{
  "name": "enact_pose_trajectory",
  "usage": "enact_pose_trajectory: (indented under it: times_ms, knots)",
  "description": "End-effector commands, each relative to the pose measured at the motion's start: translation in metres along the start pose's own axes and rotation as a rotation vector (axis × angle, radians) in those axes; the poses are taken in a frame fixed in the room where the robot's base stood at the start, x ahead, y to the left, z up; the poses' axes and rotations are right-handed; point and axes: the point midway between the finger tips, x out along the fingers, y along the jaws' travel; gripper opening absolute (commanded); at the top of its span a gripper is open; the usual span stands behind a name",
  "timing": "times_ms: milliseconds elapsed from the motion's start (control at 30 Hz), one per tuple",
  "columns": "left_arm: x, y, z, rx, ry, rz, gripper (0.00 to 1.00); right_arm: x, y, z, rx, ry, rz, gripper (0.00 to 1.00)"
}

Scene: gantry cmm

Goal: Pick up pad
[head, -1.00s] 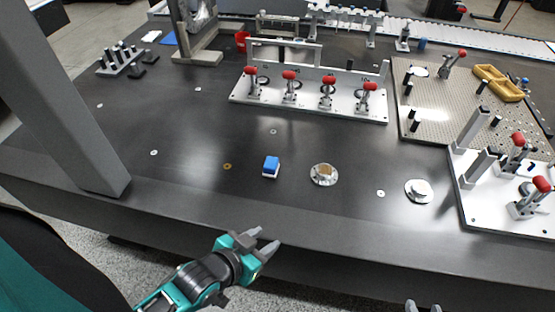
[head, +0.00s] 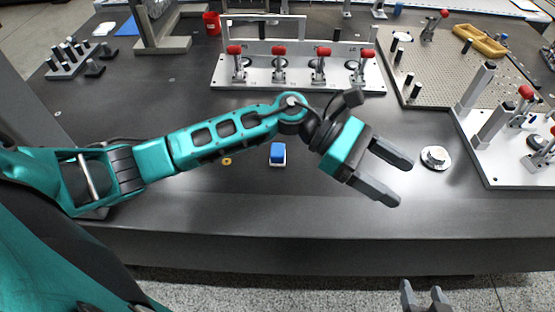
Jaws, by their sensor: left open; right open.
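A small blue block with a white base (head: 277,153), which may be the pad, sits on the dark table (head: 230,205), just below my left forearm in the head view. A round silver disc with a raised white centre (head: 436,156) lies farther right. My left gripper (head: 403,182) is open and empty, its fingers pointing right toward the silver disc but apart from it. The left wrist is to the right of the blue block. My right gripper (head: 422,288) shows only its fingertips at the bottom edge; it is open, in front of the table.
A white plate with several red-tipped clamps (head: 300,80) stands behind my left arm. A perforated plate (head: 440,65) with a yellow tray (head: 480,40) is at back right. Another clamp plate (head: 500,150) is at right. A brass washer (head: 226,161) lies left of the block.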

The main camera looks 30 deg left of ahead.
Motion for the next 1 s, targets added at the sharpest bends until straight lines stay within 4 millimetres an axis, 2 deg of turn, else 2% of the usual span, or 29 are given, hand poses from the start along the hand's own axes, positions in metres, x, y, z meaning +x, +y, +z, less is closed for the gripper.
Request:
enact_pose_trajectory:
  times_ms: [33, 100, 167, 233, 300, 400, 500, 600, 667, 1000]
  knots:
    - [-0.011, 0.006, -0.021, 0.169, 0.143, -0.058, 0.72, 0.005, 0.0, 0.006, 0.0, 0.003, -0.001, 0.55]
    - [-0.032, 0.014, -0.047, 0.379, 0.339, -0.156, 0.72, 0.008, 0.0, 0.008, 0.001, 0.007, -0.002, 0.55]
    - [-0.058, 0.025, -0.066, 0.534, 0.504, -0.246, 0.72, 0.011, -0.001, 0.009, 0.001, 0.01, -0.003, 0.55]
    - [-0.094, 0.038, -0.084, 0.675, 0.686, -0.355, 0.72, 0.013, -0.001, 0.011, 0.0, 0.01, -0.004, 0.55]
    - [-0.131, 0.052, -0.094, 0.774, 0.846, -0.457, 0.72, 0.016, -0.001, 0.015, -0.001, 0.007, -0.006, 0.55]
    - [-0.179, 0.067, -0.099, 0.855, 1.026, -0.584, 0.72, 0.019, -0.001, 0.018, -0.003, 0.005, -0.008, 0.55]
    - [-0.213, 0.075, -0.097, 0.886, 1.141, -0.671, 0.72, 0.02, -0.002, 0.019, -0.005, 0.006, -0.01, 0.55]
    - [-0.23, 0.078, -0.098, 0.894, 1.197, -0.721, 0.72, 0.02, -0.002, 0.019, -0.005, 0.008, -0.012, 0.55]
    - [-0.233, 0.078, -0.103, 0.894, 1.21, -0.733, 0.72, 0.02, -0.003, 0.019, -0.005, 0.01, -0.013, 0.55]
    - [-0.221, 0.077, -0.16, 0.895, 1.209, -0.735, 0.72, 0.022, -0.005, 0.016, -0.003, 0.017, -0.018, 0.55]
